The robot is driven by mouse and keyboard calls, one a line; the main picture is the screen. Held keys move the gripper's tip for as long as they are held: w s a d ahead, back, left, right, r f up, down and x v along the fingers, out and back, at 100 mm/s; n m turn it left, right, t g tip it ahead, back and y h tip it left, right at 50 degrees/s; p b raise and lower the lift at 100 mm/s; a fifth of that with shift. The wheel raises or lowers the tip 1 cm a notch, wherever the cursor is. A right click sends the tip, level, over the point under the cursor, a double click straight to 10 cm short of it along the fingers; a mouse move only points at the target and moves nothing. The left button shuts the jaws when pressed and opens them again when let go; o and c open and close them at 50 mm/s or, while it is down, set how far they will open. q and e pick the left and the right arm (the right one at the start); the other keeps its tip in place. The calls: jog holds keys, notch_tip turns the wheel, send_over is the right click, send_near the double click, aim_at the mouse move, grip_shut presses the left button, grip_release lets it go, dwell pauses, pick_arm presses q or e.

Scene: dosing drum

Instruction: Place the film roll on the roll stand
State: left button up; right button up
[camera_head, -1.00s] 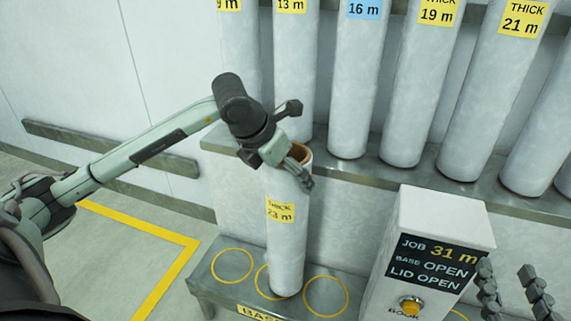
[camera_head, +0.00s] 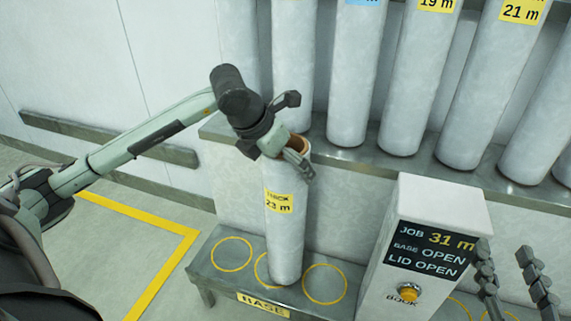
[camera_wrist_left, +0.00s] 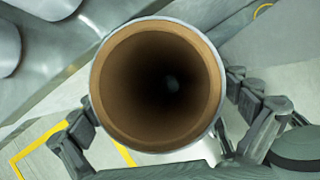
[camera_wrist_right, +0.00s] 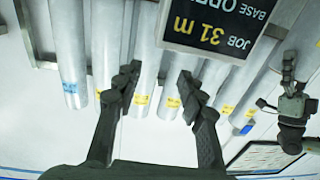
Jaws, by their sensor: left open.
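The film roll (camera_head: 287,238), a tall grey-white tube with a brown core and a yellow "THICK 23 m" label, stands nearly upright on the roll stand (camera_head: 205,270), a low metal bench marked "BASE". My left gripper (camera_head: 299,158) is at the roll's top. In the left wrist view the open end of the roll (camera_wrist_left: 213,85) lies between my spread fingers, which are open around it. My right gripper (camera_head: 512,272) is open and empty, right of the job box; its fingers also show in the right wrist view (camera_wrist_right: 155,90).
A white job box (camera_head: 440,215) reads "JOB 31 m, BASE OPEN, LID OPEN" and has a yellow "BOOK" button. Several labelled rolls (camera_head: 400,85) stand on a metal shelf (camera_head: 350,158) behind. Yellow floor lines and clear floor lie at left.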

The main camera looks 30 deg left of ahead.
pick_arm(q)
jog(key=shift+r, duration=0.1)
jog(key=d+v, duration=0.1)
jog(key=v, duration=1.1)
jog(key=shift+a+p, duration=0.35)
jog(key=shift+a, duration=0.1)
pick_arm(e)
jog(key=shift+g+h, duration=0.7)
jog(key=shift+g, duration=0.2)
jog(key=f, duration=0.1)
jog(key=d+f, duration=0.1)
jog(key=f, duration=0.1)
jog(key=shift+d+f, duration=0.3)
jog(key=shift+d, duration=0.1)
